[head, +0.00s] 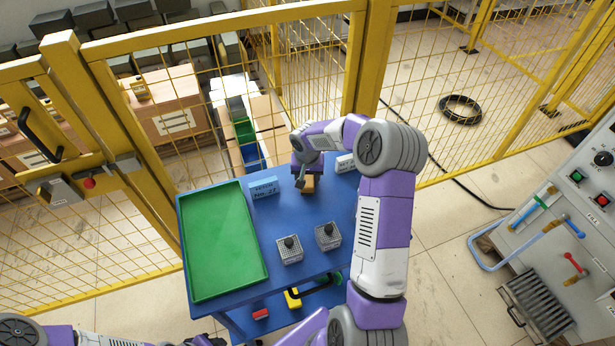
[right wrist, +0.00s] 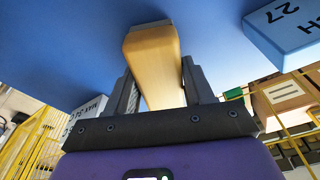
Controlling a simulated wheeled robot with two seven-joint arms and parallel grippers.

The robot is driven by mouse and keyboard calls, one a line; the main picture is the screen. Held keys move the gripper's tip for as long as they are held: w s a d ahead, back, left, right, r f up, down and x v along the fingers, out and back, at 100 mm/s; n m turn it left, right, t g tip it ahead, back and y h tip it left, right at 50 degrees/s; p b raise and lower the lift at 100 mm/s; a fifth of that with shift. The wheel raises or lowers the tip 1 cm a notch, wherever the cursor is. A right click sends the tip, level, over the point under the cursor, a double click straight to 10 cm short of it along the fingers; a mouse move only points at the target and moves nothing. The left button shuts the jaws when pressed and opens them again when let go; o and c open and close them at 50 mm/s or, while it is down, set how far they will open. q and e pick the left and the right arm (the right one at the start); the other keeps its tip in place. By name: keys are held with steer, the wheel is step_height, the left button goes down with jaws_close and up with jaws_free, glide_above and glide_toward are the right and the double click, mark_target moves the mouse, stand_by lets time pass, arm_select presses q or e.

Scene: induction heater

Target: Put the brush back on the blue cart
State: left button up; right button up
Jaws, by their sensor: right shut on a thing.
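The brush shows as a wooden block (right wrist: 153,62) between the fingers of my right gripper (right wrist: 160,85) in the right wrist view. The gripper is shut on it. In the head view the brush (head: 308,184) is a small tan piece at the far part of the blue cart (head: 228,317), with my right gripper (head: 302,180) over it. Whether it touches the cart top cannot be told.
A green tray (head: 222,240) covers the cart's left side. A blue labelled block (head: 264,188) stands left of the brush, a white labelled block (head: 345,163) right. Two wire-caged items (head: 289,250) (head: 328,236) stand nearer. A yellow fence (head: 215,29) runs behind; a control panel (head: 570,210) is right.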

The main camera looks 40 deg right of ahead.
mark_target(307, 180)
steer(key=o, duration=1)
steer(key=shift+r+p, duration=0.35)
step_height(307, 180, up, 12)
steer(key=s+a+p, duration=0.1)
steer(key=p, duration=0.1)
steer(key=shift+s+f, duration=0.2)
steer(key=shift+f, duration=0.05)
steer(key=shift+a+p, duration=0.1)
steer(key=shift+p, duration=0.2)
